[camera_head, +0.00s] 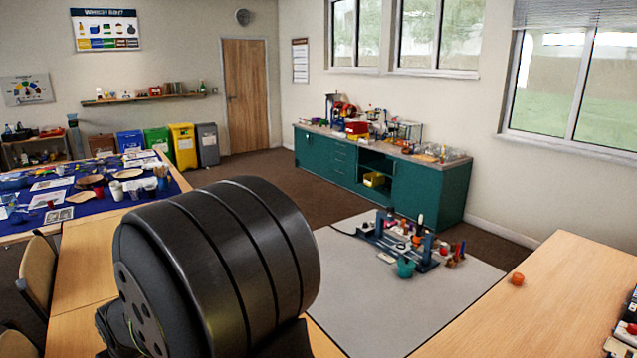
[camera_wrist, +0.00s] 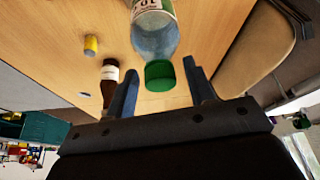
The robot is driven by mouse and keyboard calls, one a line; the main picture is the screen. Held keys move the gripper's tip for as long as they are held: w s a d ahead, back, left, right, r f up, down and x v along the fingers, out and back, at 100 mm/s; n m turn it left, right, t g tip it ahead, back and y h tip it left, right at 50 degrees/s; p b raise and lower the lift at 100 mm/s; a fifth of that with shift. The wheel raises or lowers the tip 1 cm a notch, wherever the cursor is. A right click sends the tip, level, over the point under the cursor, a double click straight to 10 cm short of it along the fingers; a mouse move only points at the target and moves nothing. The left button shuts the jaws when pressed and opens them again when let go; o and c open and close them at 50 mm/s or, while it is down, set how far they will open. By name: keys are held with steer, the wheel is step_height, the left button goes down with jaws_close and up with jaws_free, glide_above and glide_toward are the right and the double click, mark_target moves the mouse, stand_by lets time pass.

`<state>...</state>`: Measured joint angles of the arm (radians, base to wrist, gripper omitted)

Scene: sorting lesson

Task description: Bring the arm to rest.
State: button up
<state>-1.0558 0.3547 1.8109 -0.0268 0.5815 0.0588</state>
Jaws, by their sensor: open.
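My gripper (camera_wrist: 160,66) shows in the wrist view, its two dark fingers apart. A clear bottle (camera_wrist: 154,35) with a green cap (camera_wrist: 160,75) and a pale label appears in the gap between the fingers. The cap shows clear space on both sides, and I cannot tell how far it is from the fingertips. In the head view my gripper is hidden; a large black part of my arm fills the lower left.
In the wrist view a brown bottle (camera_wrist: 108,85) and a yellow cylinder (camera_wrist: 91,45) are on the wooden table (camera_wrist: 60,65), left of the clear bottle. A chair (camera_wrist: 255,50) is at right. In the head view an orange ball-like thing (camera_head: 517,279) lies on a mostly bare table (camera_head: 560,300).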

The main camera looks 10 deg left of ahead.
steer(key=shift+f, duration=0.45)
steer(key=shift+r, duration=0.3)
